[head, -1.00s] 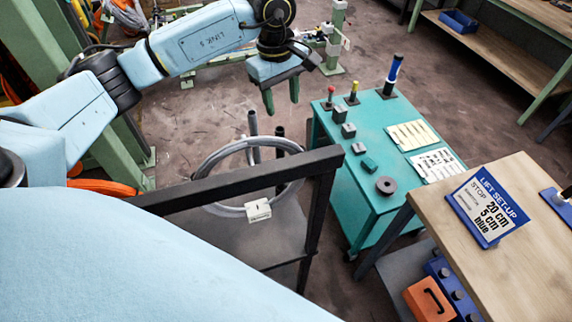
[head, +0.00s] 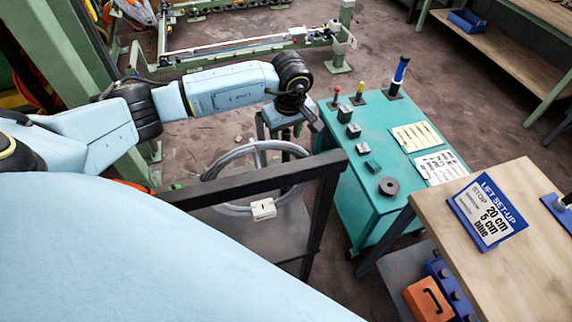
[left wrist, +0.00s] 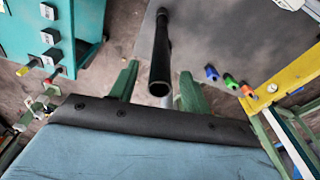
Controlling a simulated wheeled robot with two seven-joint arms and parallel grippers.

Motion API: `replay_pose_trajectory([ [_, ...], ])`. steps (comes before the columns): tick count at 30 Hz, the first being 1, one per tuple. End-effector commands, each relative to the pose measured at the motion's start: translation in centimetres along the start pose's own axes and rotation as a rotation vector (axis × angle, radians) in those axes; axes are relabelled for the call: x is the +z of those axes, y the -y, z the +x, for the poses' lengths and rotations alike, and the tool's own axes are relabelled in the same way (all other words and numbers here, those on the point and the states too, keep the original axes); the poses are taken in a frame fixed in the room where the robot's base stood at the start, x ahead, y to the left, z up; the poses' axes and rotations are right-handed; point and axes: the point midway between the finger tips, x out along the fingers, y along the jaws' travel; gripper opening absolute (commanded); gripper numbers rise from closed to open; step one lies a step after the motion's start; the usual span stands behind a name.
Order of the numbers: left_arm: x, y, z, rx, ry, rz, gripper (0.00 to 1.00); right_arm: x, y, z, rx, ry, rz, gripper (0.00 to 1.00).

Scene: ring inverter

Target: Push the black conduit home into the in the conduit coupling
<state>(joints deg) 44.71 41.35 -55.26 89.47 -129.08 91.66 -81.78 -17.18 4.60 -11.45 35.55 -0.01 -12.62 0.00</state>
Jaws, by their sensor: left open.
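The black conduit (left wrist: 160,62) is a dark hollow tube. In the left wrist view its open end faces the camera, between the two green fingers of my left gripper (left wrist: 158,88). The gripper is open, with a gap on each side of the tube. In the head view the left gripper (head: 284,128) points down above the upright tubes behind the dark rail, and the black conduit (head: 287,150) shows partly below it. I cannot clearly make out the coupling; the tube's far end is small and dark. My right gripper is not in view.
A teal cabinet (head: 352,205) with buttons stands to the right. A wooden bench (head: 500,275) with a lift set-up sign is at the lower right.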

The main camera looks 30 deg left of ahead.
Motion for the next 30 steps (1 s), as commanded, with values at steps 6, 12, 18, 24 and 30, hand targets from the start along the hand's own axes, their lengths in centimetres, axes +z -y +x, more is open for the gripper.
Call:
replay_pose_trajectory([
  [6,0.0,0.0,2.1,0.0,0.0,-0.001,0.48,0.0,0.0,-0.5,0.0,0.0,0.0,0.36],
  [12,0.0,0.0,2.2,0.002,-0.001,-0.001,0.48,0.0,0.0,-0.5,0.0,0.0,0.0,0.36],
  [18,0.0,0.0,2.2,0.001,0.0,-0.001,0.24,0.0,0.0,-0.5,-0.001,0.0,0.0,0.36],
  [24,0.0,0.0,2.2,0.001,0.0,-0.001,0.0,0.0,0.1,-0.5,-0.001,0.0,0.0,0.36],
  [30,0.0,-0.1,2.2,0.002,-0.001,-0.001,0.0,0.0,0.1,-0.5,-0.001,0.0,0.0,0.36],
])
